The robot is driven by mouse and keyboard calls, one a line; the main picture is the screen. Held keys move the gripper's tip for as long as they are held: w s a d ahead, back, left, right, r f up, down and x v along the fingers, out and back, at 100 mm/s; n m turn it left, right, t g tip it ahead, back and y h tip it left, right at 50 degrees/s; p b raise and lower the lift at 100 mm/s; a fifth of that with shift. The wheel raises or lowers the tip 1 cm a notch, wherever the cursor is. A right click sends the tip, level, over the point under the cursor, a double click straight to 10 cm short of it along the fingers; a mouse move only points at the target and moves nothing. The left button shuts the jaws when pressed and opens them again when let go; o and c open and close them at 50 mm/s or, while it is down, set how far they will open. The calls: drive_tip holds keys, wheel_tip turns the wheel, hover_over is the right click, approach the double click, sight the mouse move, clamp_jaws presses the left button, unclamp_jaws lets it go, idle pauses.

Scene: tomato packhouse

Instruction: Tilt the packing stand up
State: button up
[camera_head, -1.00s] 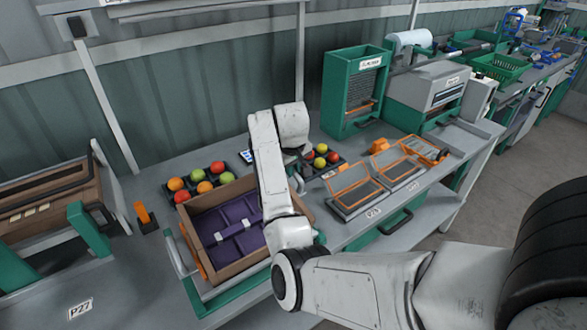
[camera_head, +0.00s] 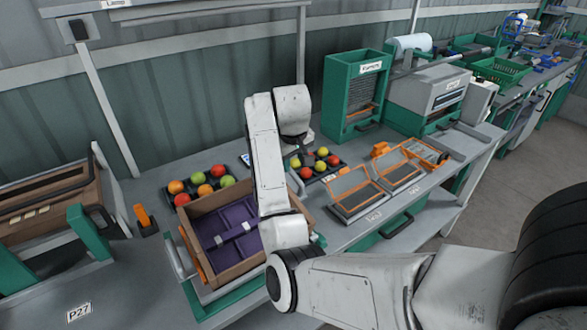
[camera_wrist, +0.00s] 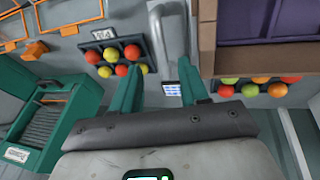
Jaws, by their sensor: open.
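The packing stand (camera_head: 229,296) has a green base and stands at the near edge of the bench. A brown box (camera_head: 243,270) with a purple divided liner rests on it, its tilt hard to judge. A grey bar (camera_head: 176,258) runs along its left side. In the wrist view the box (camera_wrist: 207,45) is at the upper right, with a grey bar handle (camera_wrist: 172,30) beside it. My gripper (camera_wrist: 158,65) is open, its two green fingers apart and pointing toward that handle. I see no contact between them. In the head view my arm hides the gripper and the stand's right side.
Tomato trays (camera_head: 200,187) and (camera_head: 317,165) lie behind the stand. Orange-framed panels (camera_head: 357,196) lie to the right, near a green cabinet (camera_head: 352,95). A brown box on another stand (camera_head: 50,212) is at left. Bare bench (camera_head: 125,285) shows at the front left.

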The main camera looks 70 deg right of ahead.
drive_tip(key=v, duration=0.5)
idle(0.7)
